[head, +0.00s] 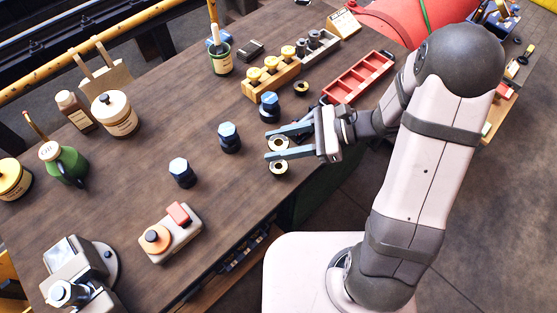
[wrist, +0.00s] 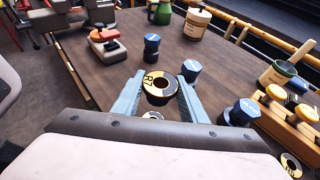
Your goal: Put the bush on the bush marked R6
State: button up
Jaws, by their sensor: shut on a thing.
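My gripper (head: 268,144) is shut on a black bush with a brass-coloured face (head: 279,141), holding it between its two blue fingers. In the wrist view this bush (wrist: 150,83) shows the mark R7. A second, similar bush (head: 278,167) lies on the table just below the gripper in the head view. In the wrist view that bush (wrist: 152,115) is partly hidden below the held one, and its mark cannot be read. A third bush (head: 301,87) lies farther back and also shows at the lower right of the wrist view (wrist: 290,164); its mark is unreadable.
A yellow block with knobs (head: 270,77) and a red compartment tray (head: 357,78) are behind. A button box (head: 169,233) is in front. The table's front edge is close; the middle left is clear.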

aim_at(279, 166)
jog(key=shift+f, duration=1.95)
jog(key=shift+f, duration=0.1)
jog(key=shift+f+p, duration=0.6)
jog(key=shift+f, duration=1.4)
jog(key=shift+f, duration=0.2)
jog(key=o, duration=1.2)
jog(key=shift+r, duration=0.1)
